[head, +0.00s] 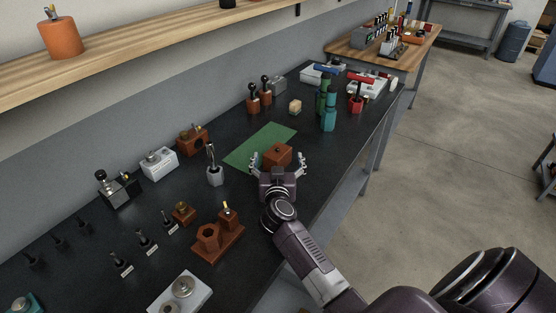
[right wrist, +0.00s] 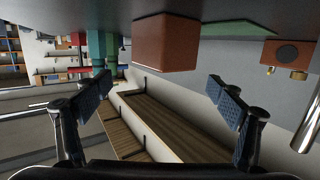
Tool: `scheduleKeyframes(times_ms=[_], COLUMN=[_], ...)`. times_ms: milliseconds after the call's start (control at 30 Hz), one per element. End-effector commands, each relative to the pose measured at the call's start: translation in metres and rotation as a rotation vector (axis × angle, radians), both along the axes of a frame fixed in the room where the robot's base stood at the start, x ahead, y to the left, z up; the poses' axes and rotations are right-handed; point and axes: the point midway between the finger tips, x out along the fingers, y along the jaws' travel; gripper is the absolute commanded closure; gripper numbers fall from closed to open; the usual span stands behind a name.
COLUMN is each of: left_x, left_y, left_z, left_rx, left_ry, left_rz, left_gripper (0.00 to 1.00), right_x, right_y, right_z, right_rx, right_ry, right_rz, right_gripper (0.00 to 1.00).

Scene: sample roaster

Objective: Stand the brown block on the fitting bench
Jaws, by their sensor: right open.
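The brown block (head: 277,154) sits at the near right part of a green mat (head: 262,140) on a dark-topped bench (head: 330,160). Which bench is called the fitting bench I cannot tell. My right gripper (head: 278,164) is open and low over the bench, on the near side of the block, with its fingers spread to either side. In the right wrist view, which is upside down, the block (right wrist: 166,42) is ahead of the open fingertips (right wrist: 158,98), and I see no finger touching it. My left gripper is not in view.
A grey holder (head: 215,174) with upright tools is left of the mat. A brown stand (head: 218,242) is nearer. A wooden-topped bench (head: 345,47) stands further back. The mat's middle is clear.

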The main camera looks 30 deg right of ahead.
Motion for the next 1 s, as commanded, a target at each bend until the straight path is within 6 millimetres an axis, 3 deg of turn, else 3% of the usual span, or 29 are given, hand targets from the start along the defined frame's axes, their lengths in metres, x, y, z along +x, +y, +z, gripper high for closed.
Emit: scheduleKeyframes(times_ms=[233,533,1000], left_x=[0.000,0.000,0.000], left_y=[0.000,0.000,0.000], left_z=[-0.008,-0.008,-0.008], left_rx=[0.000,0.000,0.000], left_ry=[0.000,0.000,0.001], left_rz=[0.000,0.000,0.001], left_gripper=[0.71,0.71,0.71], right_x=[0.030,0.034,0.034], right_y=[-0.016,-0.019,-0.019], right_z=[-0.008,-0.008,-0.009], right_rx=[0.000,-0.001,0.000], right_ry=[-0.002,-0.001,-0.001], right_rz=[0.000,0.000,0.000], right_gripper=[0.13,0.13,0.64])
